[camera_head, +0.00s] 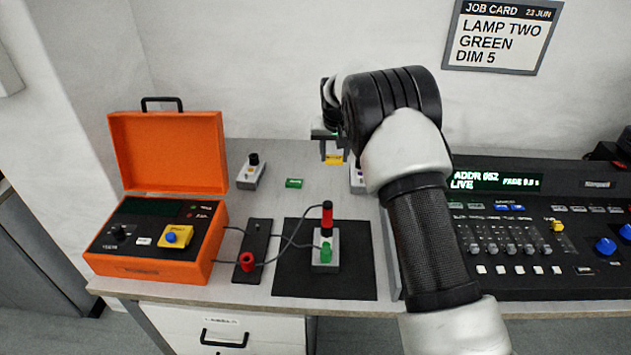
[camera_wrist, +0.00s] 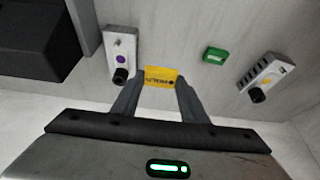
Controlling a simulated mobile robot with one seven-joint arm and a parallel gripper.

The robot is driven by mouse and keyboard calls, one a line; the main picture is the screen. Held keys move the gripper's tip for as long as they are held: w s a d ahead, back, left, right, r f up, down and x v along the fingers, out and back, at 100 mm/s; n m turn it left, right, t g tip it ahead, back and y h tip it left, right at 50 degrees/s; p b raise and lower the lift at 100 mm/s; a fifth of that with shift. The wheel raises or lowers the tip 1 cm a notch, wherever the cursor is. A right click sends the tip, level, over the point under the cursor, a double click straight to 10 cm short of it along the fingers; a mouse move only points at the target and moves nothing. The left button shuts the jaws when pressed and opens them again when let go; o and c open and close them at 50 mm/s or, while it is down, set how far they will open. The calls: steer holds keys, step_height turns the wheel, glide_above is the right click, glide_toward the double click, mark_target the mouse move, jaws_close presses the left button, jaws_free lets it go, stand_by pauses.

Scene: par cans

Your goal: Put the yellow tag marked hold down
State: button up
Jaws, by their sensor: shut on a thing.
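The yellow tag (camera_wrist: 161,76) shows dark lettering that reads like HOLD in the wrist view. My gripper (camera_wrist: 160,84) is shut on it, with one finger at each end of the tag. In the head view the tag (camera_head: 334,159) hangs below my gripper (camera_head: 333,145), over the back part of the bench. The wrist view does not make clear how far it is above the bench top. My arm hides part of the bench to the right of the tag.
A green tag (camera_head: 294,183) lies on the bench (camera_head: 270,155) near a small grey box (camera_head: 251,172) with a black knob. A similar box (camera_head: 357,178) with a purple dot is partly behind my arm. An orange case (camera_head: 170,150), black mat (camera_head: 290,285) and lighting console (camera_head: 540,265) stand around.

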mark_target(332, 186)
steer(key=shift+w+a+f, duration=0.1)
steer(key=shift+w+f, duration=0.05)
steer(key=shift+f, duration=0.35)
step_height(332, 186, down, 9)
steer(key=shift+r+b, duration=0.1)
steer(key=shift+b, duration=0.3)
steer(key=shift+f, duration=0.3)
steer(key=o, duration=1)
steer(key=shift+r, duration=0.1)
